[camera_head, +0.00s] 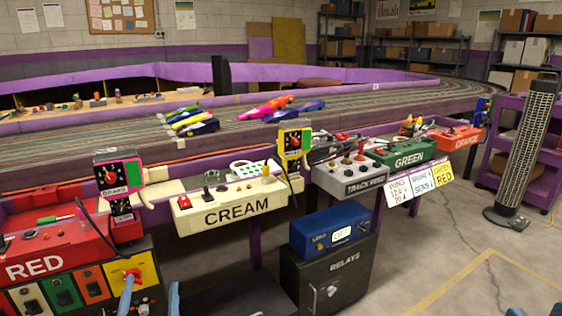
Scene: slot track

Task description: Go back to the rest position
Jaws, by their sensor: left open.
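My left gripper (150,297) shows at the bottom edge, left of centre, as two blue fingertips standing apart. It is open, and nothing shows between the tips. Its left fingertip overlaps the yellow panel below the RED console (62,258) in the picture; whether it touches cannot be told. The rest of the left arm is below the frame. Two small blue bits (536,311) at the bottom right corner look like the tips of my right gripper, too little to tell its state.
The CREAM console (236,203), TRACK FEED box (349,182) and GREEN console (400,152) line the bench by the slot track. A grille tower (528,150) stands right. Floor between cabinet and tower is clear.

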